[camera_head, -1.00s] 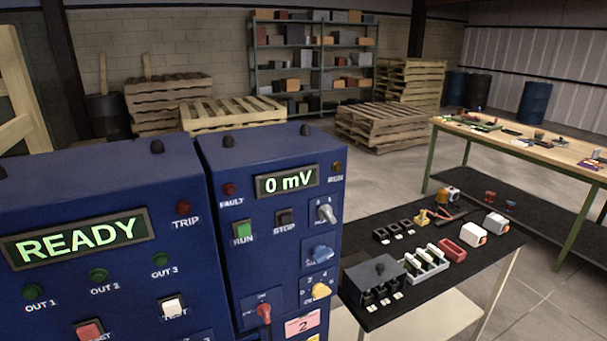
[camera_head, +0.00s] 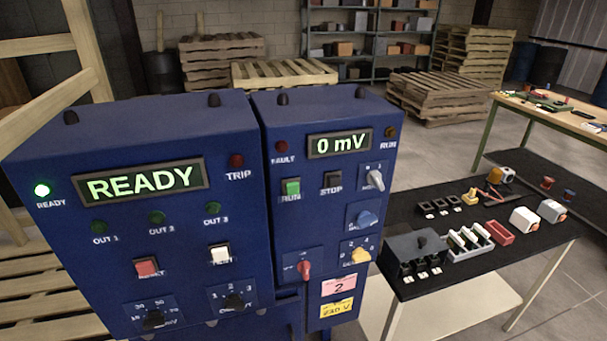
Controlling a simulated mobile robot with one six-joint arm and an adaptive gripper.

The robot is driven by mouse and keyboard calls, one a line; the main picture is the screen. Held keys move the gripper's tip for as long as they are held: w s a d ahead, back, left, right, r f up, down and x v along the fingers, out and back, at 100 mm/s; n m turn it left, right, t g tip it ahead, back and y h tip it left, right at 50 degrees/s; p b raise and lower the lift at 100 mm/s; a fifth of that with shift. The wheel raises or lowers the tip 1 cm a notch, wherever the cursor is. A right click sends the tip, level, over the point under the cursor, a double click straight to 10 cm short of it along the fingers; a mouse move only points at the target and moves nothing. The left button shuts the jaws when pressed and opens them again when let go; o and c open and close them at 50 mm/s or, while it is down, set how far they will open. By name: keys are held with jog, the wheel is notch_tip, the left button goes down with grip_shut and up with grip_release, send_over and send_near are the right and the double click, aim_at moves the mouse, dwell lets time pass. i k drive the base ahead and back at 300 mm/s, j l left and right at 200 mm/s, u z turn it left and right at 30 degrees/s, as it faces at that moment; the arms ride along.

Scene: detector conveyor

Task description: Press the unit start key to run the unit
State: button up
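Two blue control boxes stand side by side in the head view. The right box (camera_head: 275,220) has a green key labelled RUN (camera_head: 291,189) and a dark key labelled STOP (camera_head: 332,182) beside it. Its display (camera_head: 338,143) reads 0 mV. The FAULT lamp (camera_head: 281,146) and RUN lamp (camera_head: 390,132) look dark. My gripper is not in view.
A dark table (camera_head: 440,290) at right holds a grey box, small modules, a red tray (camera_head: 499,232), pliers and white-orange blocks. A wooden workbench (camera_head: 590,135) stands farther right. Pallets (camera_head: 445,97) and a shelf (camera_head: 370,22) are behind. Floor between them is clear.

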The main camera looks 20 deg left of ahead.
aim_at(292, 188)
jog(key=u, duration=1.4)
